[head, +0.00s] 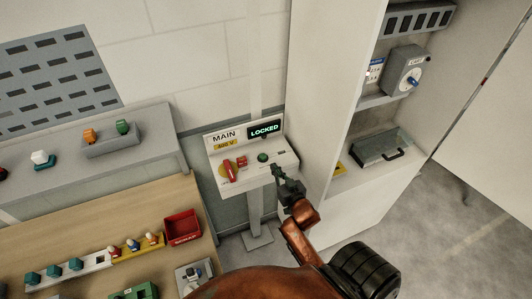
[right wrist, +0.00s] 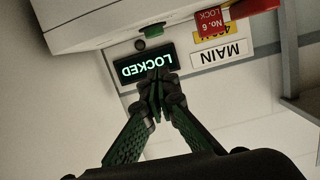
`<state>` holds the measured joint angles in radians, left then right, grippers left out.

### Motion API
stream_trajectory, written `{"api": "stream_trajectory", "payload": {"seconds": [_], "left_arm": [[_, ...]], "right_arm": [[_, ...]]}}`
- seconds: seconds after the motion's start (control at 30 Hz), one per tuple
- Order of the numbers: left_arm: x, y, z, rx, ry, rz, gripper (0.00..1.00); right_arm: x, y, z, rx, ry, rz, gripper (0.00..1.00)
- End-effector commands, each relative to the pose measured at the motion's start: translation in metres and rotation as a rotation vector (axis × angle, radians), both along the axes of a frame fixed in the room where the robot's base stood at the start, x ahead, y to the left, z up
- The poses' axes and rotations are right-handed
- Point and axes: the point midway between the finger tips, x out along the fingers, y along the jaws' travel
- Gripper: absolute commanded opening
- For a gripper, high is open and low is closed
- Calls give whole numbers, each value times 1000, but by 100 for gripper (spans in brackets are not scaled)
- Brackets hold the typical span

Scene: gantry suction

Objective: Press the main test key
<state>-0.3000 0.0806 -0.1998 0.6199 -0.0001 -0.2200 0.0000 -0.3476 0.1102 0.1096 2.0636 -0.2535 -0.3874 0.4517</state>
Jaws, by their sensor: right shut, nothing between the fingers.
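The MAIN panel (head: 222,140) stands on a post, with a lit LOCKED display (head: 264,130). A green button (head: 263,157) sits on its sloped face, possibly the test key; its label is too small to read. A red handle (head: 229,171) with a red lock tag (head: 242,162) is to its left. My right gripper (head: 277,169) is shut and empty, close to the panel's right front, just right of and below the button. In the upside-down right wrist view, its fingertips (right wrist: 156,84) overlap the display, and the green button (right wrist: 152,31) shows beyond them, apart. My left gripper is not in view.
A wooden bench (head: 75,222) with a red bin (head: 182,227) and several coloured plugs is at left. An open white cabinet (head: 322,100) stands close on the right, holding a grey switch box (head: 405,70) and a clear-lidded case (head: 382,148).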

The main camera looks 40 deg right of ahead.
Motion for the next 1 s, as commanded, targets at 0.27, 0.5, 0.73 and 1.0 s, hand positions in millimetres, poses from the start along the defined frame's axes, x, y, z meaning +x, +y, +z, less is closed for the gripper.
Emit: {"api": "stream_trajectory", "payload": {"seconds": [0.27, 0.5, 0.73, 1.0], "left_arm": [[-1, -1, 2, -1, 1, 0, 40], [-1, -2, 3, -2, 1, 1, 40], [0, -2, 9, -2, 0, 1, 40], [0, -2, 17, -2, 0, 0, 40]], "right_arm": [[-1, -2, 18, -3, -25, -5, 0], [2, -2, 18, -3, -24, -4, 0], [32, -11, 14, -4, -25, -3, 0], [85, -28, 5, -4, -24, -4, 0]]}}
